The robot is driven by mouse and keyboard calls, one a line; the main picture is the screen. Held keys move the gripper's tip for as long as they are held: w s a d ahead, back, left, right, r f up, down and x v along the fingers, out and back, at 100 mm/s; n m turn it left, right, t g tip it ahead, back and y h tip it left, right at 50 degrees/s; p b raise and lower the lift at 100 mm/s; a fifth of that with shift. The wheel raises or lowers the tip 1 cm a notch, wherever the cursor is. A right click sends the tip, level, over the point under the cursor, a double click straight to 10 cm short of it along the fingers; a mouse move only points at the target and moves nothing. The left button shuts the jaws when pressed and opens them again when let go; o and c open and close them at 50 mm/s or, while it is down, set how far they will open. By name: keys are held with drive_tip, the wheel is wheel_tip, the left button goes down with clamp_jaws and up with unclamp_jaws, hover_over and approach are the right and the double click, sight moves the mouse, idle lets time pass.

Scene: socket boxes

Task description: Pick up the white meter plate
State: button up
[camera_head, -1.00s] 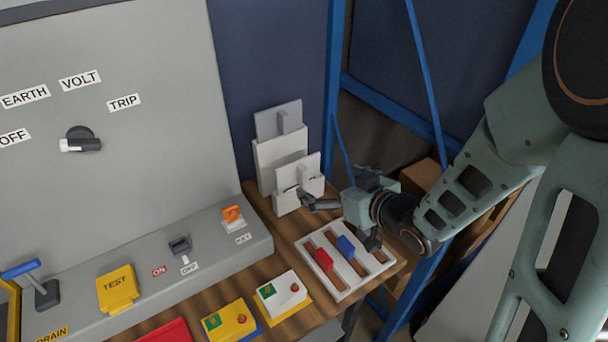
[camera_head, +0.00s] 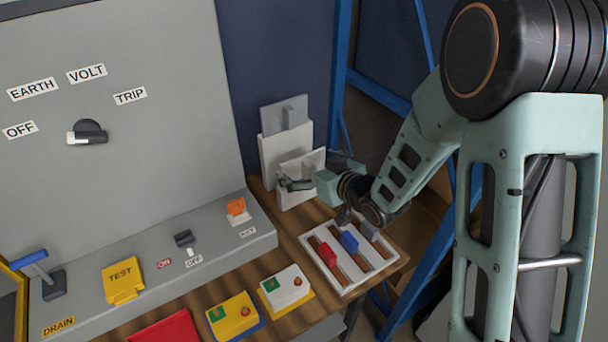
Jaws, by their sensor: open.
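The white meter plate (camera_head: 313,160) stands upright in the shorter front white holder (camera_head: 291,201) at the back of the wooden table, against the dark blue wall. My gripper (camera_head: 288,184) is open and reaches in from the right, its fingers in front of the plate's middle, where its grip block appears to be. The fingers hide that block and part of the plate. Whether they touch it, I cannot tell. A similar grey plate (camera_head: 291,108) with a raised block stands in the taller white holder (camera_head: 284,155) behind.
A white slider tray (camera_head: 314,257) with red, blue and grey sliders lies just below my wrist. The grey console (camera_head: 215,250) runs along the left. White (camera_head: 285,287) and yellow (camera_head: 232,318) button boxes sit in front. A blue frame post (camera_head: 338,70) stands behind my arm.

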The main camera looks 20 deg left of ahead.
drive_tip(key=shift+w+a+f, duration=0.2)
drive_tip(key=shift+w+a, duration=0.15)
drive_tip(key=c, duration=0.7)
drive_tip(key=shift+r, duration=0.1)
drive_tip(key=shift+c, duration=0.4)
wheel_tip(320, 180, up, 10)
drive_tip(key=shift+f+p, duration=0.15)
drive_tip(key=shift+p, duration=0.35)
drive_tip(key=shift+s, duration=0.1)
